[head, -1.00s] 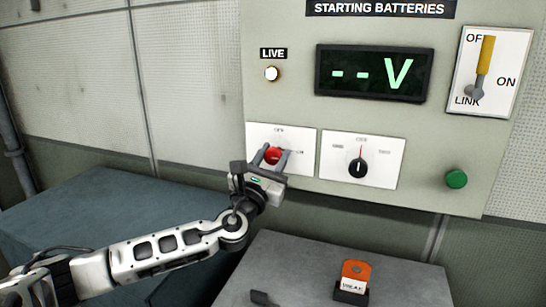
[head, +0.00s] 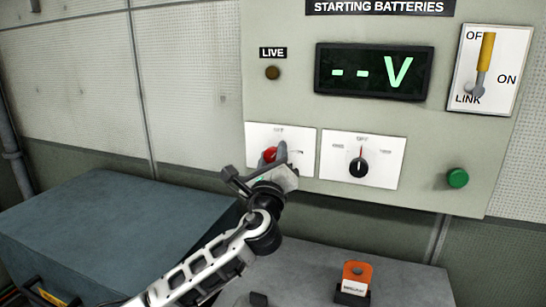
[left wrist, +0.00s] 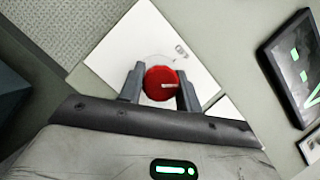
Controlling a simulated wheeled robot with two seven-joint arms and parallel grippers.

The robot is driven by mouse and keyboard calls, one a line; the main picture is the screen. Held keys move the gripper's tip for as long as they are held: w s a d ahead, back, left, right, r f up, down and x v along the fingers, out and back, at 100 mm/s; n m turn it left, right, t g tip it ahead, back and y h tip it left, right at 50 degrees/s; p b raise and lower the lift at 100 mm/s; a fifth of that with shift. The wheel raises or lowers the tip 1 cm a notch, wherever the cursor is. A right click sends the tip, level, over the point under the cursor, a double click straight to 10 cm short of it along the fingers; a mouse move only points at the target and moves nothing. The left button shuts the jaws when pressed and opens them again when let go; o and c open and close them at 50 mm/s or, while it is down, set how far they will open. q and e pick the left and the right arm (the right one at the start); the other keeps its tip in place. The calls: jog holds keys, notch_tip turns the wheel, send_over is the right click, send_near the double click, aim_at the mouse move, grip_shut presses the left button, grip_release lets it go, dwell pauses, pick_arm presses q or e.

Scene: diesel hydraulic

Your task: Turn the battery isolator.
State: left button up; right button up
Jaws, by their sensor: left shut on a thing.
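The battery isolator is a red round knob (head: 269,154) on a white plate (head: 256,134) at the left of the starting batteries panel. In the left wrist view the knob (left wrist: 161,83) sits between my two fingers, with a pale pointer mark on its face. My left gripper (head: 275,153) is shut on the knob, and its wrist is rolled over in the head view. The fingers hide part of the knob and plate in the head view. My right gripper is not in view.
A black selector knob (head: 358,167) is close on the right. A display (head: 374,73) reads "-- V", and the LIVE lamp (head: 272,73) is dark.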

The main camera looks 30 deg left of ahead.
pick_arm(q)
jog(key=n+g+y, duration=0.1)
jog(key=n, duration=0.2)
jog(key=shift+n+p, duration=0.35)
jog(key=shift+n, duration=0.05)
jog(key=n+g+p, duration=0.1)
jog(key=n, duration=0.3)
jog(key=shift+r+g, duration=0.1)
jog(key=shift+g, duration=0.3)
jog(key=shift+n+g+p, duration=0.3)
jog(key=shift+n+p, duration=0.35)
jog(key=shift+n, duration=0.55)
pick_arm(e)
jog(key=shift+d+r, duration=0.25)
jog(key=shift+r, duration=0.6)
pick_arm(q)
jog(key=shift+g, duration=0.3)
jog(key=o, duration=1)
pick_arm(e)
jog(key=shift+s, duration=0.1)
